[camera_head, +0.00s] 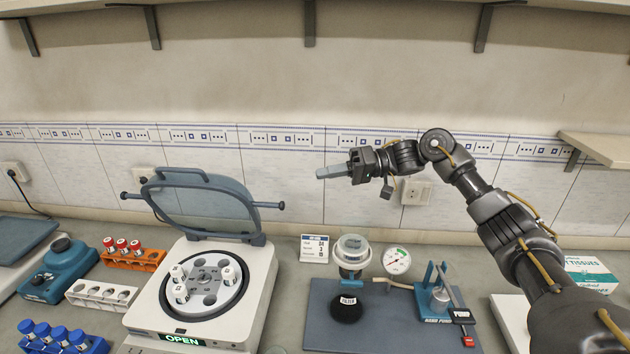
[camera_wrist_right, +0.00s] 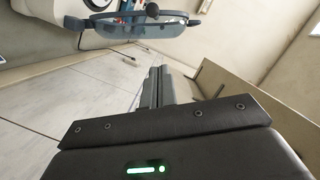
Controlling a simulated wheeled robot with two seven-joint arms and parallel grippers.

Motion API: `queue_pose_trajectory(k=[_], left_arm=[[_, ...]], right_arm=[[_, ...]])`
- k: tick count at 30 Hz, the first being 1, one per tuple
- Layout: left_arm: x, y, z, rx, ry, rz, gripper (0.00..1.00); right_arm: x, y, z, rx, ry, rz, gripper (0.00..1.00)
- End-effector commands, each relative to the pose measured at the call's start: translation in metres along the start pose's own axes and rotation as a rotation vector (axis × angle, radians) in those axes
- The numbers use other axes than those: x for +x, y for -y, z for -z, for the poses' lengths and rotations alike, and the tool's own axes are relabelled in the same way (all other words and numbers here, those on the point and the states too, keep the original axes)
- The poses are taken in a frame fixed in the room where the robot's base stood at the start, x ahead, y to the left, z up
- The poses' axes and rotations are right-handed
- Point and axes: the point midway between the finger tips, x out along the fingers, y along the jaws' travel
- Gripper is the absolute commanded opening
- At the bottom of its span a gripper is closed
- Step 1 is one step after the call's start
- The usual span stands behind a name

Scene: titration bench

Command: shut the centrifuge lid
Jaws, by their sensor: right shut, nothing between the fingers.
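The centrifuge (camera_head: 255,295) is a white box on the bench at left of centre, with a green "OPEN" display on its front. Its blue-grey framed lid (camera_head: 203,207) stands raised at the back, with a knobbed bar across it. Several white-capped tubes sit in the round rotor (camera_head: 205,283). My right gripper (camera_head: 320,173) is shut and empty, in the air to the right of the lid and above it, apart from it. In the right wrist view the shut fingers (camera_wrist_right: 155,85) point toward the wall side, and the lid (camera_wrist_right: 130,22) shows at the top. My left gripper is not in view.
A filter funnel (camera_head: 352,252), a gauge (camera_head: 396,261) and a hand pump (camera_head: 440,300) stand on a dark mat right of the centrifuge. Tube racks (camera_head: 133,258) and a blue device (camera_head: 60,270) stand to its left. A shelf (camera_head: 600,148) juts out at right.

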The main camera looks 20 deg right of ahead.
Motion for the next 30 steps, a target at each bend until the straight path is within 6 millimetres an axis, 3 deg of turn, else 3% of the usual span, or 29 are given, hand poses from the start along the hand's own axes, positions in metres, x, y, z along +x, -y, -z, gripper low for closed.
queue_pose_trajectory(k=[4,10,15,23,30], left_arm=[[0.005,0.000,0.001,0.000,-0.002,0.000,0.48],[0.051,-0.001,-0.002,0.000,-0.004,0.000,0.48],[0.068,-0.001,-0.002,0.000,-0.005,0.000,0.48],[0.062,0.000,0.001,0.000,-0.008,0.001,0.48],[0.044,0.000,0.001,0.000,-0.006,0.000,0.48]], right_arm=[[-0.001,-0.003,-0.001,0.011,0.000,0.003,0.00],[0.006,-0.030,-0.007,0.222,-0.007,0.056,0.00],[0.008,-0.037,-0.005,0.372,-0.004,0.093,0.00],[0.014,-0.033,-0.001,0.396,-0.002,0.098,0.00],[0.054,-0.026,0.001,0.395,0.001,0.100,0.00]])
